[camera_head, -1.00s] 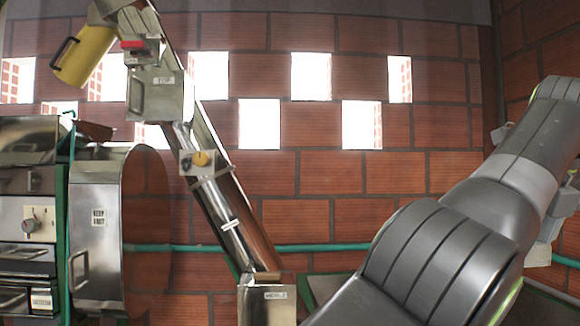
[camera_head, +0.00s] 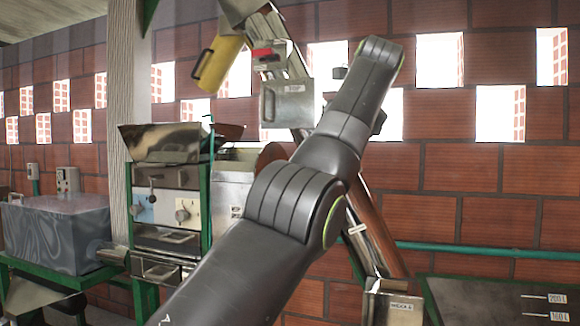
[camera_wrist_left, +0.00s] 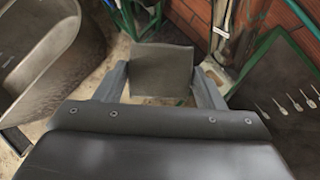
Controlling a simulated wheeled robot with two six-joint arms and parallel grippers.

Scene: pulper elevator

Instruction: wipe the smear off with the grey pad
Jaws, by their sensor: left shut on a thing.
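The grey pad (camera_wrist_left: 162,66) shows in the left wrist view as a flat, roughly square piece. My left gripper (camera_wrist_left: 160,78) is shut on it, with one finger at each side, and it is held above the floor. In the head view, one of my arms crosses the middle and rises in front of the metal elevator chute (camera_head: 375,225); no gripper or pad can be made out there. I cannot make out a smear in either view. My right gripper is not in view.
A dark panel with volume marks (camera_head: 500,298) stands at lower right; it also shows in the left wrist view (camera_wrist_left: 285,85). A metal tub (camera_wrist_left: 50,45) is at left there. A yellow cylinder (camera_head: 218,64), a machine (camera_head: 165,195) and a grey box (camera_head: 58,230) are further left.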

